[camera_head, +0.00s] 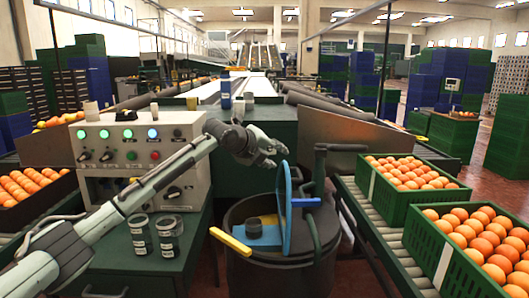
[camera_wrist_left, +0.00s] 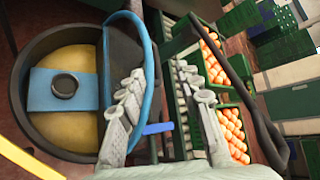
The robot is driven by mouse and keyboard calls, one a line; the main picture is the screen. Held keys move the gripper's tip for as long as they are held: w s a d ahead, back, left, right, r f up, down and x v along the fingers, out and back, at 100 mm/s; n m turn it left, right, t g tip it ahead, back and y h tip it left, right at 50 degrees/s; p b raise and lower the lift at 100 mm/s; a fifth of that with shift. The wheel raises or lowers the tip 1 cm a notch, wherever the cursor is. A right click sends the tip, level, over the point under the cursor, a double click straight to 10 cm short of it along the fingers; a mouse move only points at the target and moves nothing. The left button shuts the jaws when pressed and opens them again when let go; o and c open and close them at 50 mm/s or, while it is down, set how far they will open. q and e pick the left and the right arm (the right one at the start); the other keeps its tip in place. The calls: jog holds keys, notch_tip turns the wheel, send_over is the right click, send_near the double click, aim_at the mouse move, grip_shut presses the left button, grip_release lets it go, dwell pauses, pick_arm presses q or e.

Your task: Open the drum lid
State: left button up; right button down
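The black drum (camera_head: 262,278) stands low in the middle of the head view; its round rim also shows in the left wrist view (camera_wrist_left: 17,92). A dark lid flap with a blue curved rim (camera_head: 287,211) stands roughly upright over it, seen nearly edge-on. It also shows in the left wrist view (camera_wrist_left: 122,62). A short blue handle (camera_head: 306,202) sticks out from the flap to the right. Inside the drum's outline lies a blue plate with a dark knob (camera_head: 253,228). My left gripper (camera_head: 268,151) is open just above the flap's top, fingers apart. Contact is unclear. My right gripper is out of view.
A control box (camera_head: 140,155) with lit buttons and two jars (camera_head: 168,238) stand on a green cabinet at the left. A black bent tube (camera_head: 320,175) rises beside the drum's right. A yellow handle (camera_head: 230,241) juts left from the drum.

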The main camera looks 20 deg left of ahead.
pick_arm(q)
jog(key=v, duration=0.9)
jog(key=shift+c, duration=0.2)
